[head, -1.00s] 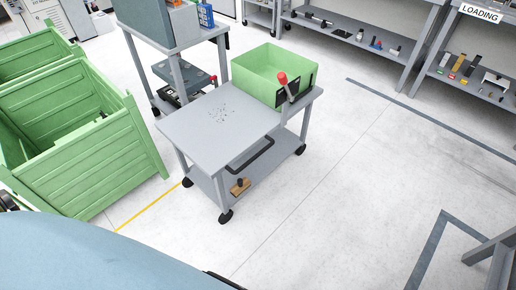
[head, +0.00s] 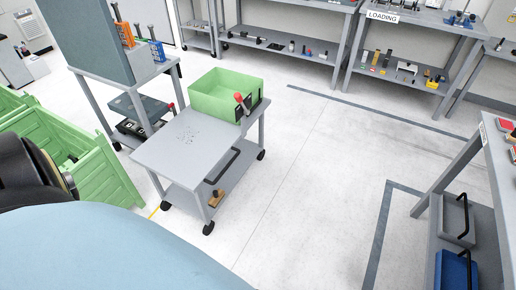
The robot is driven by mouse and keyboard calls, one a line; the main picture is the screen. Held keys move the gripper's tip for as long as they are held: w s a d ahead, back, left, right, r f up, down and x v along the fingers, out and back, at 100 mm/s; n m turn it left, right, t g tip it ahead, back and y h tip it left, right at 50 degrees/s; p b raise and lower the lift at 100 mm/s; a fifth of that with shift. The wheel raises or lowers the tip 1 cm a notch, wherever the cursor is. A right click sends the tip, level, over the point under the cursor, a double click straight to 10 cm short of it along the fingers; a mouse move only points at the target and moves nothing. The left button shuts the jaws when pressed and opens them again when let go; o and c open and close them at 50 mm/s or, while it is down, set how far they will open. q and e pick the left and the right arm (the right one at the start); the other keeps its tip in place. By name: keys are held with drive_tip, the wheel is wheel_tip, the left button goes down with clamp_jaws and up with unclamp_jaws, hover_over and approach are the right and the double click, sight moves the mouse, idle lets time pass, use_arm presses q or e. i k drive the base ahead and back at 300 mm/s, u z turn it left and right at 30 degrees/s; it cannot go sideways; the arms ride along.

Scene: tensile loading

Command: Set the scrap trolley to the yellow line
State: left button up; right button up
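The scrap trolley (head: 178,150) is a grey two-shelf cart on black castors, standing in the middle left of the head view. A green open bin (head: 226,97) sits on its far end, with a red-tipped black handle part (head: 240,104) at the bin's near right corner. A small brown block lies on the lower shelf (head: 195,188). A short piece of the yellow line (head: 154,212) shows on the floor by the trolley's near left side; the rest is hidden behind my body. Neither of my grippers is in view.
Green slatted crates (head: 85,160) stand left of the trolley. A grey equipment stand (head: 120,100) is close behind it. Shelving with a LOADING sign (head: 383,17) lines the back. A workbench (head: 480,200) stands at the right. The floor (head: 310,170) between is clear.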

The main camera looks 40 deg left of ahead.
sight(204, 149)
drive_tip(key=z, duration=0.1)
drive_tip(key=i, duration=0.85)
drive_tip(key=u, duration=1.2)
drive_tip(key=i, duration=1.1)
drive_tip(key=u, duration=1.1)
